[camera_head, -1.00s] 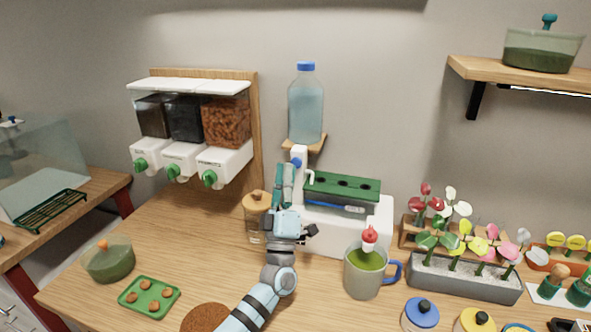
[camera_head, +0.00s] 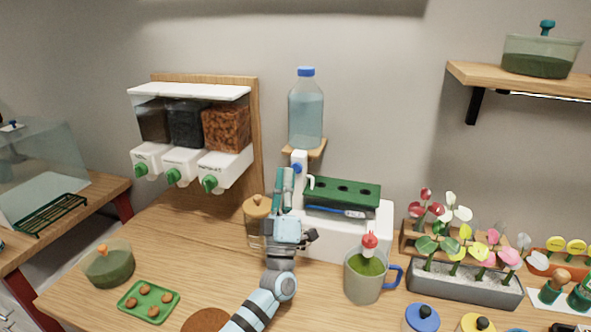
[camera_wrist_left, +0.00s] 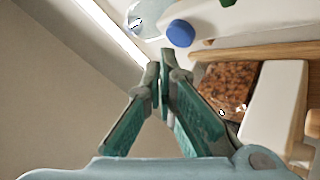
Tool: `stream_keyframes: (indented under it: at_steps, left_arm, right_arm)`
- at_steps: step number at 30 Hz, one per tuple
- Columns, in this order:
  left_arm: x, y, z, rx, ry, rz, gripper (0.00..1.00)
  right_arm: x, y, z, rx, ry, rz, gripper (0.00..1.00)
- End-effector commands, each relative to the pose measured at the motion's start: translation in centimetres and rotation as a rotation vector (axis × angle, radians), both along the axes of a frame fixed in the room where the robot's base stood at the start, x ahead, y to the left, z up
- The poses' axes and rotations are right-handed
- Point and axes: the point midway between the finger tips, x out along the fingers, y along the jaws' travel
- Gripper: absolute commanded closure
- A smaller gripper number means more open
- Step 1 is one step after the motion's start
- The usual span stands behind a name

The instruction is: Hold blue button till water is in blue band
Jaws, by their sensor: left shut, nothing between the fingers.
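The white watering unit (camera_head: 350,238) stands at the back of the table with a green planter top (camera_head: 342,191). A blue strip (camera_head: 340,211) shows in its front window; the exact water level is too small to read. The blue button (camera_head: 297,168) is on the unit's white post. My left gripper (camera_head: 285,172) is shut and empty, fingers pointing up, just left of the button; I cannot tell whether it touches. My right gripper is not in view.
A water bottle (camera_head: 306,115) stands on a small wooden ledge above the post. A lidded jar (camera_head: 257,225) is close left of my gripper. A mug (camera_head: 364,276) and a flower planter (camera_head: 465,280) stand to the right. Food dispensers (camera_head: 190,135) hang at left.

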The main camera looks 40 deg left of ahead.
Motion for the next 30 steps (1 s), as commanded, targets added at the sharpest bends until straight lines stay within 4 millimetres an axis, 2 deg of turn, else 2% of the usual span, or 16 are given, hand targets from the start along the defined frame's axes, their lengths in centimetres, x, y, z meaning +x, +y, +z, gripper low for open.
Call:
stream_keyframes:
  at_steps: [30]
  left_arm:
    - [0.88,0.29,0.01,0.000,0.000,0.000,1.00]
  right_arm:
    - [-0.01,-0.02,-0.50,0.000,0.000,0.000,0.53]
